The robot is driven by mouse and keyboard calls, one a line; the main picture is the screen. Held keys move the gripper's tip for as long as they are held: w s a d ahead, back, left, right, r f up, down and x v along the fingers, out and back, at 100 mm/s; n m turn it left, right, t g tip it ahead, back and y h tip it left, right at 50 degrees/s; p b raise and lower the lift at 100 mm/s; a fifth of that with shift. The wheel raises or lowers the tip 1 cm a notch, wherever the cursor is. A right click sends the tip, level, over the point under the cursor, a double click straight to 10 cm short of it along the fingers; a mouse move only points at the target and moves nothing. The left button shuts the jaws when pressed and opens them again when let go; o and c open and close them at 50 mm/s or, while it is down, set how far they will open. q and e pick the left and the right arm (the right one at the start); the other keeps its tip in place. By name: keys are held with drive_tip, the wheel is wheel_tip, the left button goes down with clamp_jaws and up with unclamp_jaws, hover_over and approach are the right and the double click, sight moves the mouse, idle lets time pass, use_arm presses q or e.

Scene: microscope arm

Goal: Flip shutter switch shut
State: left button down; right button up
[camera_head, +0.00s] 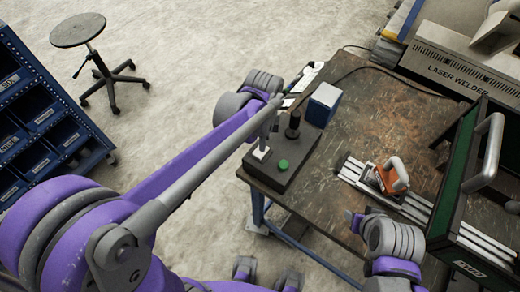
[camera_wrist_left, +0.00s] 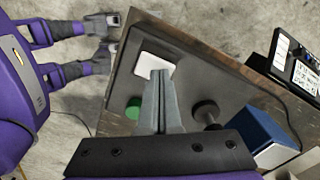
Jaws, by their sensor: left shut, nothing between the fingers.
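The dark grey control box (camera_head: 283,182) sits at the near left corner of the wooden table. It carries a white square switch (camera_head: 261,153), a green button (camera_head: 283,165) and a black knob (camera_head: 294,122). My left gripper (camera_head: 267,138) is shut and empty, pointing down at the switch. In the left wrist view its closed fingertips (camera_wrist_left: 160,76) overlap the near edge of the white switch (camera_wrist_left: 150,64); I cannot tell whether they touch it. The switch's tilt is not clear. My right gripper (camera_head: 355,220) is at the table's front edge, its jaws too small to read.
A blue box (camera_head: 323,102) stands just behind the control box. An orange-handled clamp (camera_head: 394,175) sits on metal rails (camera_head: 415,208) to the right, beside a green-panelled case (camera_head: 463,165). A laser welder (camera_head: 455,72) stands at the back right.

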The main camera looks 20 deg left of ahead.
use_arm(q)
wheel_tip(320, 180, up, 7)
drive_tip(key=p, duration=0.3)
drive_tip(key=shift+p, duration=0.35)
use_arm(e)
drive_tip(key=r, duration=0.1)
drive_tip(key=w+r, duration=0.1)
drive_tip(key=r, duration=0.1)
drive_tip(key=w+r, duration=0.1)
drive_tip(key=r, duration=0.1)
drive_tip(key=shift+r, duration=0.1)
use_arm(q)
drive_tip(key=s+a+f+n+t, duration=0.2)
drive_tip(key=s+a+n+t, duration=0.3)
drive_tip(key=s+n, duration=0.7)
drive_tip(key=a+n, duration=0.1)
drive_tip(key=n, duration=0.3)
drive_tip(key=shift+s+a+t, duration=0.2)
drive_tip(key=shift+a+t, duration=0.15)
drive_tip(key=shift+t, duration=0.05)
